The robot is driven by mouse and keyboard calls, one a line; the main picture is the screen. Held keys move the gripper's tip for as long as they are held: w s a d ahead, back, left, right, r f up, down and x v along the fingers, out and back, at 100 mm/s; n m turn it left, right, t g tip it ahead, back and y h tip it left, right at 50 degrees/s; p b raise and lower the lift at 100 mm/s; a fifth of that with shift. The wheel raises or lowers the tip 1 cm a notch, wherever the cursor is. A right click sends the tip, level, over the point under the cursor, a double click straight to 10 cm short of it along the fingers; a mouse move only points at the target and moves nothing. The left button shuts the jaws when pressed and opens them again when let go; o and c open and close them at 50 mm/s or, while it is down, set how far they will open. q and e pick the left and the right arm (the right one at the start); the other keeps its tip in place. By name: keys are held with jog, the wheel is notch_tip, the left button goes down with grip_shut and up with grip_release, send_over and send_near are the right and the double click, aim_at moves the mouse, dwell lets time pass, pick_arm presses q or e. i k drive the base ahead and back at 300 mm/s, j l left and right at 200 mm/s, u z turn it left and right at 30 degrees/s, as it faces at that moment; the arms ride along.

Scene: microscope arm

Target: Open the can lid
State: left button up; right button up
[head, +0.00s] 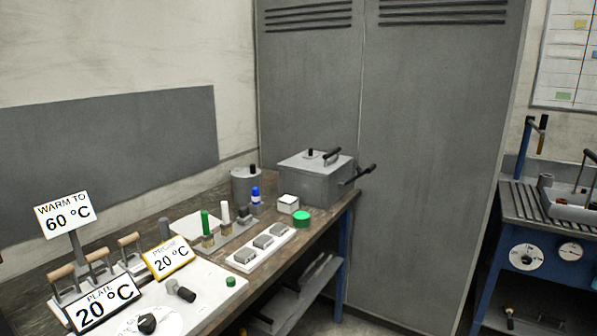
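A round grey metal can (241,190) stands upright at the far end of the bench, near the wall. Its flat lid (240,172) has a small black knob and appears to sit on the can. The can's lower part is partly hidden by a blue-capped item in front. Neither of my grippers is in the head view.
A lidded grey metal box (318,187) with black handles stands right of the can. A white box (288,204) and green round piece (301,217) are in front. The bench (335,205) also holds a white tray (262,249), capped tubes, wooden-handled tools and temperature signs. Tall lockers (420,150) stand behind.

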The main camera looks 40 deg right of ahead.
aim_at(240, 173)
jog(key=z, duration=1.05)
jog(key=u, duration=0.4)
jog(key=i+l+u, duration=0.15)
jog(key=l+u, duration=0.15)
jog(key=l, duration=0.2)
jog(key=i+l+u, duration=0.15)
jog(key=l+u, duration=0.15)
jog(key=l, duration=0.2)
jog(key=l+u, duration=0.35)
jog(key=l, duration=0.15)
